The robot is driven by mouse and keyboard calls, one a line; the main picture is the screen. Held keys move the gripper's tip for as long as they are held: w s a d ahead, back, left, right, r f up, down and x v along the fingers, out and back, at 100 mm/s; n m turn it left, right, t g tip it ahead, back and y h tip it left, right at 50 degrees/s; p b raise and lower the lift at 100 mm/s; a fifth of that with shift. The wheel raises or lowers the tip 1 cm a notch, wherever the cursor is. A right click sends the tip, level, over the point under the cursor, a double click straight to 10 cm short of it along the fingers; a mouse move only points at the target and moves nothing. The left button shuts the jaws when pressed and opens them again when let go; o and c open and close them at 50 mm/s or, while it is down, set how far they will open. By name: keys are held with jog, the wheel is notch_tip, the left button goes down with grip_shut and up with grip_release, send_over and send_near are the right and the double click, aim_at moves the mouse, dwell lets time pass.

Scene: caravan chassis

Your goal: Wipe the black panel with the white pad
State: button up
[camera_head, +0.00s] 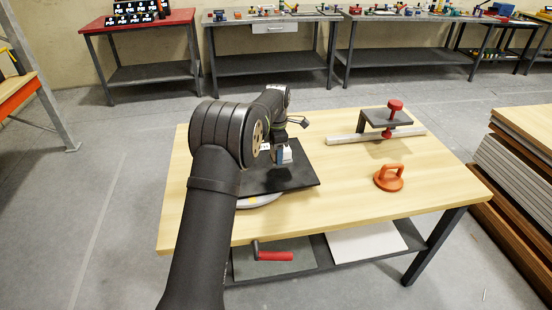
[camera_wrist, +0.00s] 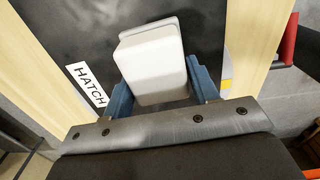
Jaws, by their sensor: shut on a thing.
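The black panel (camera_head: 295,178) lies on the wooden table, partly hidden by my arm in the head view. The wrist view shows its dark surface (camera_wrist: 85,35) with greyish smudges and a white label reading "HATCH" (camera_wrist: 88,85). My gripper (camera_head: 281,156) is over the panel. In the wrist view, its blue fingers (camera_wrist: 160,88) are shut on the white pad (camera_wrist: 155,60), one on each side. The pad is at or just above the panel; I cannot tell whether it touches.
A round pale object (camera_head: 262,200) shows under the panel's front edge. On the table (camera_head: 340,215), an orange suction lifter (camera_head: 389,178) stands to the right, and a red-handled clamp (camera_head: 388,118) with a pale bar is at the back right. Stacked boards (camera_head: 520,170) stand beyond the right edge.

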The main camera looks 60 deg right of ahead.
jog(key=shift+r, duration=1.6)
